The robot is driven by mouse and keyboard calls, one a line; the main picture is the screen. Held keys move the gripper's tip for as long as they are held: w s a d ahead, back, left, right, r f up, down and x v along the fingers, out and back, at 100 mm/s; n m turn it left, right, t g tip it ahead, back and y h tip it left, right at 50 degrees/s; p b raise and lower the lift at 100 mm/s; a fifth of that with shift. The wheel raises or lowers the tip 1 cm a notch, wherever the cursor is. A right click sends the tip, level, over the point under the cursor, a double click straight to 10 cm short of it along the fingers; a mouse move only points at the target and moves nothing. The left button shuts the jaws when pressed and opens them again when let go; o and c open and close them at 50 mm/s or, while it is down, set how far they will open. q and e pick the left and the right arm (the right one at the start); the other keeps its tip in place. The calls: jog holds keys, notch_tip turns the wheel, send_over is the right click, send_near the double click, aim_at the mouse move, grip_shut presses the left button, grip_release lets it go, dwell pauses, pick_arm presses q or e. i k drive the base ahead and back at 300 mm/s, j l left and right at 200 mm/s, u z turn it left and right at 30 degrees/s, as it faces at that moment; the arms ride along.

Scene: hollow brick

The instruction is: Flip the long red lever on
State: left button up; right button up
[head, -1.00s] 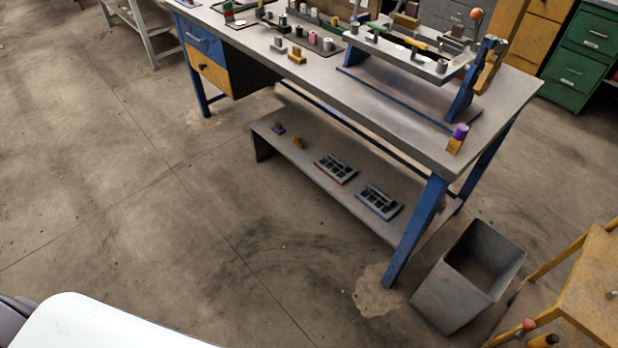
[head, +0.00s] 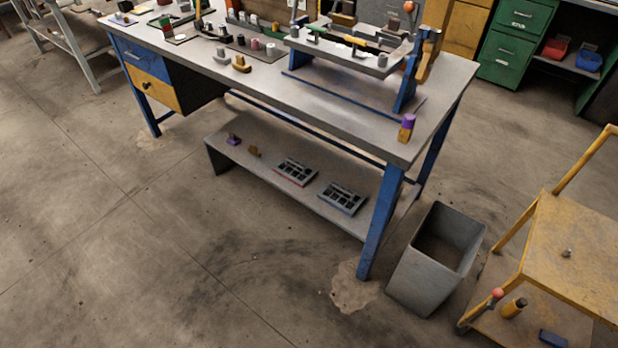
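I cannot make out a long red lever for certain. A grey rod with a red ball end (head: 497,294) lies on the lower level of the yellow cart at the bottom right. An orange-red ball (head: 408,7) shows on top of the fixture at the bench's back right. Two grey panels with small dark parts lie on the low shelf under the bench: a red-edged panel (head: 295,171) and a blue-edged panel (head: 341,197). Their parts are too small to tell. Neither of my grippers is in view.
The blue-legged workbench (head: 330,120) holds several small parts and a raised fixture (head: 350,55). A grey bin (head: 430,270) stands by its right leg, beside the yellow cart (head: 570,245). Green cabinets (head: 515,45) are at the back right. The floor (head: 150,270) at front left is clear.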

aim_at(497, 292)
jog(key=z, duration=1.7)
